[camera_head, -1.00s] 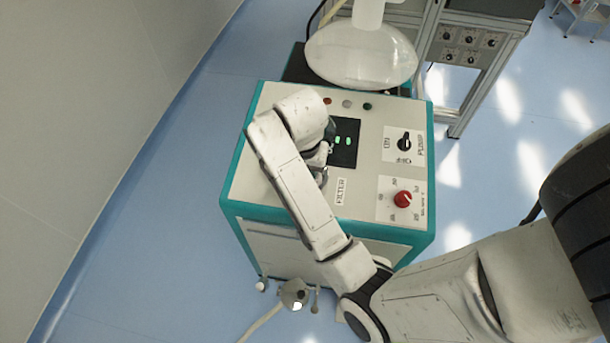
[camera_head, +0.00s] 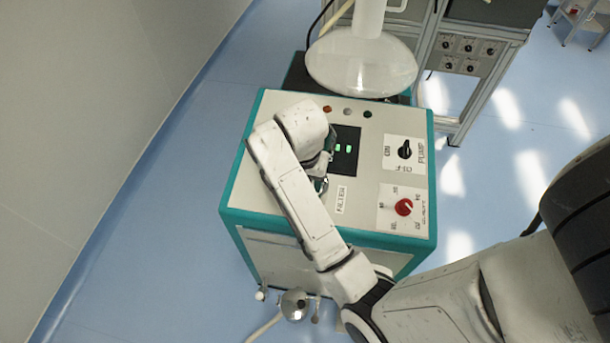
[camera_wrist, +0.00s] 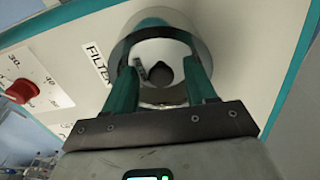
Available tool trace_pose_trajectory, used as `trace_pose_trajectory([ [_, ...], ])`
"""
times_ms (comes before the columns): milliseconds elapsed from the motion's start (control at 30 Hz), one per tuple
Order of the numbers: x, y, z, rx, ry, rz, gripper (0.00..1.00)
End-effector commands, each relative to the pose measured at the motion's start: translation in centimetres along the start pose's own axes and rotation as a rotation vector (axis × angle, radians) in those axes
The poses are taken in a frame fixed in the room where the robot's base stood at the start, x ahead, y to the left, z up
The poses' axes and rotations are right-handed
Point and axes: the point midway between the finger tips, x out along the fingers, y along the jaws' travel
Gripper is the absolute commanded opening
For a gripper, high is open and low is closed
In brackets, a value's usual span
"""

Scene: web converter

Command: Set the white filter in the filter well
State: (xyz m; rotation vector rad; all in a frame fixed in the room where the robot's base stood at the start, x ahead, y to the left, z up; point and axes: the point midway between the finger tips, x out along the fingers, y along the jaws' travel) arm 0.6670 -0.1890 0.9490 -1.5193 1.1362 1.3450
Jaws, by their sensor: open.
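In the wrist view, the white filter (camera_wrist: 150,52) is a round pale piece with a dark round spot and a small dark mark on its face. It sits inside a round, dark-rimmed opening, the filter well (camera_wrist: 181,33), beside the FILTER label. My gripper (camera_wrist: 160,72) is open, with one teal finger on each side of the filter. I cannot tell whether the fingers touch it or how deep it sits. In the head view, my arm hides the filter and well, and my gripper (camera_head: 322,181) shows only partly beside the label.
The teal-edged machine (camera_head: 270,207) has a red dial (camera_head: 403,207), a black pump switch (camera_head: 404,149) and a dark display (camera_head: 345,149) on its top panel. A large translucent vessel (camera_head: 361,66) stands behind. A grey wall (camera_head: 90,110) is at left; blue floor lies between.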

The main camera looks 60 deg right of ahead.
Motion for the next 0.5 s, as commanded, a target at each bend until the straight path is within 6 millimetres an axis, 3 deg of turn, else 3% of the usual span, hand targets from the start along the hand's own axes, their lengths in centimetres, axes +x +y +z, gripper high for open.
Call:
trace_pose_trajectory([
  [333, -3.6, 0.0, -0.1, -0.002, 0.0, 0.0, 0.56],
  [500, -4.4, -0.5, -0.4, 0.003, 0.009, -0.014, 0.56],
])
